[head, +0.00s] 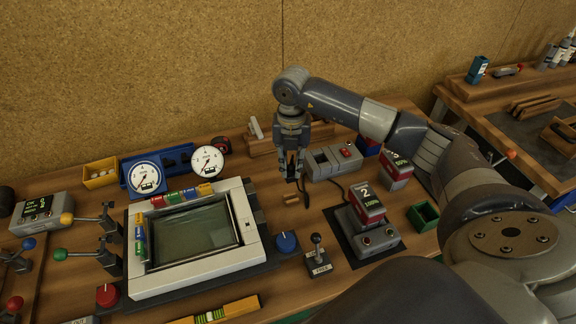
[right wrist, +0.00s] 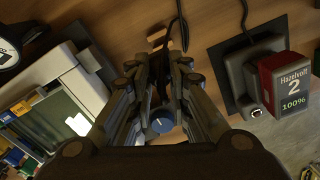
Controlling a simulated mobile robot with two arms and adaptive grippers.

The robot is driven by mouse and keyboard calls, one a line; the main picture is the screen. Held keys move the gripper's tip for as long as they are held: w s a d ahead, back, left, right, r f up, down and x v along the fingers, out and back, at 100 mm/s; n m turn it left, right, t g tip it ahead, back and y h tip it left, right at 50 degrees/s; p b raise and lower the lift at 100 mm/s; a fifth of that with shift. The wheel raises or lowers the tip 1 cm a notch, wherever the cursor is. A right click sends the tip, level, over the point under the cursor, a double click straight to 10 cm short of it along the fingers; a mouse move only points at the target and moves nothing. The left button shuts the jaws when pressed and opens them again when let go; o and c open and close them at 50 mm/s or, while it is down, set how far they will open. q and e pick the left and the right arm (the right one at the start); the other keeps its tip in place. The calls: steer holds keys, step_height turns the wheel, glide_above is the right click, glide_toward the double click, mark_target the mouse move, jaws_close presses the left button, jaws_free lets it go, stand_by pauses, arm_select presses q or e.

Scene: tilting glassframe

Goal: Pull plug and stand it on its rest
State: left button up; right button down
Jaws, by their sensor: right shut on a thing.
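My right gripper (head: 291,172) points down above the bench, left of a grey box with a red button (head: 333,161). It is shut on a small dark thing, apparently the plug, mostly hidden by the fingers. In the right wrist view the gripper (right wrist: 160,78) shows its fingers close together, with a dark cable (right wrist: 181,27) running near the tips. A small brown wooden piece (head: 292,198) lies below the gripper; I cannot tell whether it is the rest. My left gripper is not in view.
A framed glass panel (head: 195,238) stands left of my gripper, with a blue knob (head: 287,242) and a lever (head: 317,252) beside it. A charger with a red Hazelvolt battery (head: 367,200) and a green bin (head: 423,215) stand to the right. Gauges (head: 146,177) are at the back left.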

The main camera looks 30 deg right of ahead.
mark_target(292, 177)
steer(key=shift+w+d+f, duration=0.1)
steer(key=shift+d+f, duration=0.1)
steer(key=shift+w+d, duration=0.1)
steer(key=shift+f+b, duration=1)
steer(key=shift+f, duration=0.15)
step_height(292, 177, down, 3)
steer(key=shift+b, duration=1.1)
steer(key=shift+f, duration=0.25)
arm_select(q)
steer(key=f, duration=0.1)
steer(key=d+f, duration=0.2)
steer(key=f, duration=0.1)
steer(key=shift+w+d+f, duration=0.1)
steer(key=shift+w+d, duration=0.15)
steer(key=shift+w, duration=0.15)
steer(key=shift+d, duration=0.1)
